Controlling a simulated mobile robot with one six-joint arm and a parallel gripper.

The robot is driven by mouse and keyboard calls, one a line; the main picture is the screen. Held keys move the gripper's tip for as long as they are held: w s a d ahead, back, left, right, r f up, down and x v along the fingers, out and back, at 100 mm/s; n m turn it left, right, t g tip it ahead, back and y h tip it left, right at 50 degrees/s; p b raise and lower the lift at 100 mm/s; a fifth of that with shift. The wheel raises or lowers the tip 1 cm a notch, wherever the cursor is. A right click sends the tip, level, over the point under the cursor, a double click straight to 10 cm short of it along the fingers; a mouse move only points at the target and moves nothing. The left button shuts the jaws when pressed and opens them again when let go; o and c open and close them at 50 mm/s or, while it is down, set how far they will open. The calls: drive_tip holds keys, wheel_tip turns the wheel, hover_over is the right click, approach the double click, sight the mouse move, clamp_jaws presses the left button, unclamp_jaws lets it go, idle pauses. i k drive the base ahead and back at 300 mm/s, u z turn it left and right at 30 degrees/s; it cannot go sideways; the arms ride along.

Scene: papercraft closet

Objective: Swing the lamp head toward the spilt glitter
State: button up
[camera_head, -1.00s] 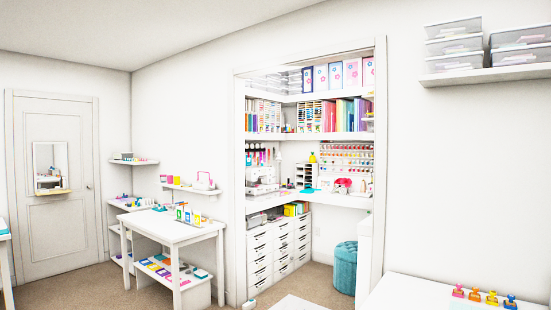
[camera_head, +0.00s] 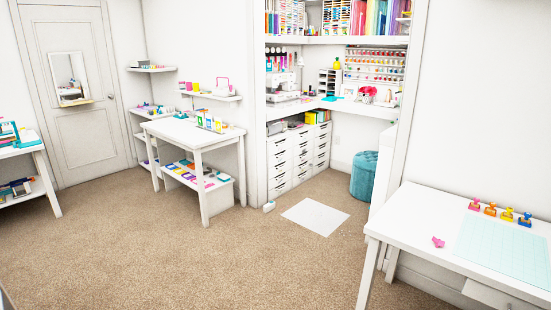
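I cannot make out a lamp or its head in the head view. I cannot make out spilt glitter either; any specks on the carpet (camera_head: 200,265) or desks are too small to tell. The closet desk (camera_head: 330,104) holds a white machine (camera_head: 281,86) and a small pink-red object (camera_head: 368,91) whose kind I cannot tell. My gripper is not in view.
A white table (camera_head: 400,215) at right bears a pale cutting mat (camera_head: 505,240), colourful stamps (camera_head: 490,209) and a pink scrap (camera_head: 438,242). A white sheet (camera_head: 314,217) lies before the closet, near a teal pouf (camera_head: 365,175). A white side table (camera_head: 185,133) stands left. Open carpet fills the foreground.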

sight(301, 64)
drive_tip(key=i, duration=5.15)
drive_tip(key=z, duration=1)
